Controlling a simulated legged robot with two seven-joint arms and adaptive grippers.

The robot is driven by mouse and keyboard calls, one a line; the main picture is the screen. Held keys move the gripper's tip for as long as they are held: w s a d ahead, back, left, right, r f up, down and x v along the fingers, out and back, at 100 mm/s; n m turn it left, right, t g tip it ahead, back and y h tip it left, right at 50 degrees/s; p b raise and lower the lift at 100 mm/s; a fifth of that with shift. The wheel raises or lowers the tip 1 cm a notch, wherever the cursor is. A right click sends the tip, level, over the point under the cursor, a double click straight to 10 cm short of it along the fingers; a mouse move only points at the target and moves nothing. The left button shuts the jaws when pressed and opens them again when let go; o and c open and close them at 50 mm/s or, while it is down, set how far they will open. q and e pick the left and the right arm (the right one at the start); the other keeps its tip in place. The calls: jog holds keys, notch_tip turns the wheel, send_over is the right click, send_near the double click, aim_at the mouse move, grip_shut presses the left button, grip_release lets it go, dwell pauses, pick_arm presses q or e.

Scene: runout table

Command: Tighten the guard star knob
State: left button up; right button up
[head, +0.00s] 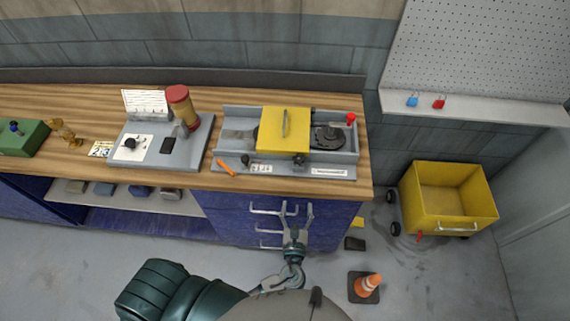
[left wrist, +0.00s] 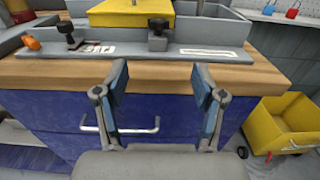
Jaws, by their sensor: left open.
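The runout fixture is a grey tray (head: 345,156) on the wooden bench, with a yellow guard (head: 270,143) over its middle. A dark knob (head: 299,159) sits at the guard's front right corner and looks like the star knob; it also shows in the left wrist view (left wrist: 158,26). A second dark knob (head: 245,160) stands further left on the front ledge, also in the left wrist view (left wrist: 67,29). My left gripper (head: 295,208) is open and empty in front of the bench edge, apart from both knobs.
An orange lever (head: 226,168) lies left on the ledge, and a red-topped knob (head: 351,118) stands at the right. A grey plate with a red-capped bottle (head: 179,98) is to the left. Drawer handles (head: 272,209) project below the bench. A yellow cart (head: 440,200) stands right.

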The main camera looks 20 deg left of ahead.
pick_arm(q)
send_near(298, 164)
jog(key=p+x, duration=0.1)
jog(key=x, duration=0.9)
jog(key=shift+w+d+r, duration=0.1)
jog(key=shift+w+d, duration=0.05)
pick_arm(e)
jog(key=shift+s+r, duration=0.35)
jog(key=shift+r, duration=0.45)
pick_arm(q)
jog(key=shift+c, duration=0.2)
jog(key=c, duration=1.1)
